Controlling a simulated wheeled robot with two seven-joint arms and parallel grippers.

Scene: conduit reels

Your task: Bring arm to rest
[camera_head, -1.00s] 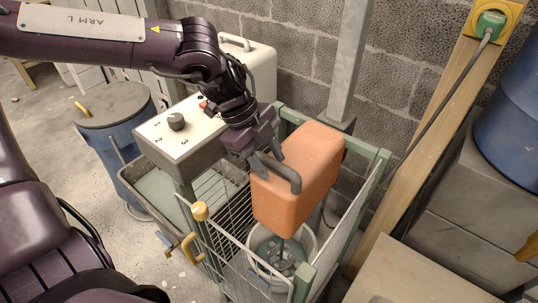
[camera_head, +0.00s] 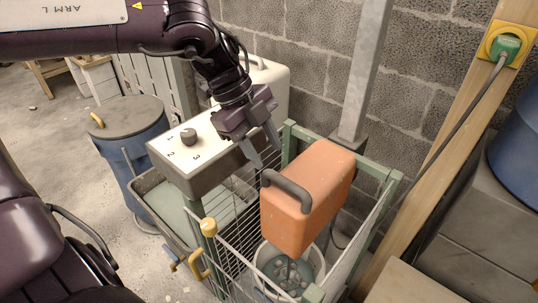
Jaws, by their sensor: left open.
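My left arm (camera_head: 170,30) comes in from the upper left, marked ARM L. Its gripper (camera_head: 267,154) is open and empty, pointing down. It hangs just above and left of the dark curved handle (camera_head: 287,190) on the orange box-shaped unit (camera_head: 308,200). The fingers look clear of the handle, though the gap is small. The orange unit sits inside the green-framed wire cage, above a pale bucket (camera_head: 318,262) with greyish contents. A dark shaft runs from its underside into the bucket. My right gripper is not in view.
The green cage frame (camera_head: 394,200) surrounds the unit. A control box (camera_head: 205,150) with a knob stands close to the gripper's left. A blue lidded drum (camera_head: 130,150) is farther left. A grey post (camera_head: 365,70) and block wall stand behind.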

